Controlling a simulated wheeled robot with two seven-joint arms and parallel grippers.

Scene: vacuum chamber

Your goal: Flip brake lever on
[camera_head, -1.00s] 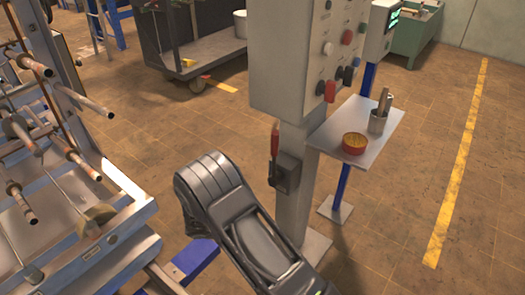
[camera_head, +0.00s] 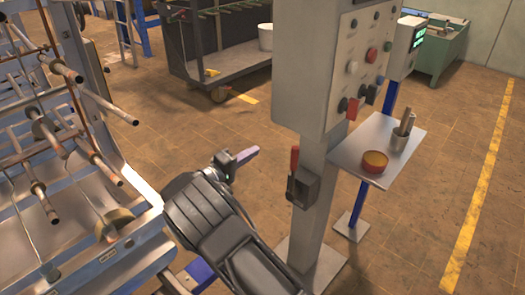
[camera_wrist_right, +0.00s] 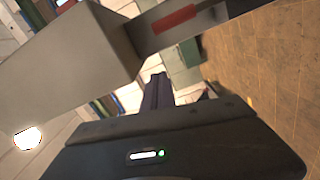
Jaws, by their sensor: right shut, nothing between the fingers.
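The likely brake lever is a red handle (camera_head: 294,159) standing roughly upright on a black box (camera_head: 304,188) on the side of a grey post (camera_head: 318,200). The red handle also shows in the right wrist view (camera_wrist_right: 175,18), near the top edge. My right gripper (camera_head: 247,155) is shut and empty, left of the red handle and apart from it. Its closed dark fingers (camera_wrist_right: 157,92) show in the wrist view. My right forearm comes in from below. My left gripper is not in view.
A grey control box (camera_head: 305,65) with knobs and a red switch (camera_head: 352,107) tops the post. A metal rack (camera_head: 125,260) stands at left. Floor behind the gripper is clear.

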